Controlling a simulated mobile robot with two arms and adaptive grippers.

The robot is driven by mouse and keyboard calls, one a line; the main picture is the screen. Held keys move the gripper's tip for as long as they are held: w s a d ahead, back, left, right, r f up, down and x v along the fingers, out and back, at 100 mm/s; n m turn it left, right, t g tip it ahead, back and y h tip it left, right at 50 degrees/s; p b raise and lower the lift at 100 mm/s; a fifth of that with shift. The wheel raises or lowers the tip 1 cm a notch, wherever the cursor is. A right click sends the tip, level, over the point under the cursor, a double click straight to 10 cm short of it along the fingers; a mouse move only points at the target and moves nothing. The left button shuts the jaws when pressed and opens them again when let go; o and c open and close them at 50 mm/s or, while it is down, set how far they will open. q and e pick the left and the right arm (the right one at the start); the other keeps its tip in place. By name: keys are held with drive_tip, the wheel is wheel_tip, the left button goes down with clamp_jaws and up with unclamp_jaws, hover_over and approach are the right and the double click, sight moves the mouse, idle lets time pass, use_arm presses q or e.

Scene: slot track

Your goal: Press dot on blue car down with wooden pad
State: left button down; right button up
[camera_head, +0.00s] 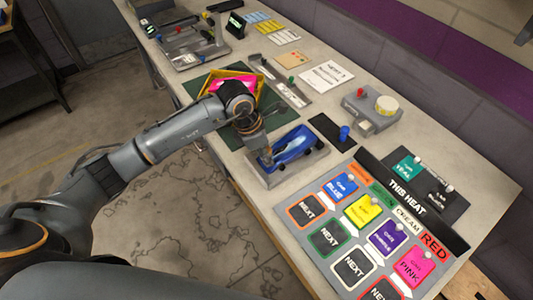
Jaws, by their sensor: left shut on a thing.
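The blue car (296,146) sits on a grey stand (293,174) near the table's front edge, in the middle of the head view. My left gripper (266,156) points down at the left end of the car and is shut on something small. That held thing is mostly hidden by the fingers, and I cannot tell whether it touches the car. The dot on the car is too small or hidden to make out. My right gripper is not in view.
A yellow tray (262,88) with a pink thing (232,84) lies behind my left wrist. A board of coloured cards (330,237) covers the table at right.

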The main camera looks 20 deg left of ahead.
use_arm(q)
drive_tip(key=shift+r+p, duration=0.55)
drive_tip(key=shift+r, duration=0.3)
drive_tip(key=shift+r+p, duration=1.3)
drive_tip(key=shift+r, duration=1.35)
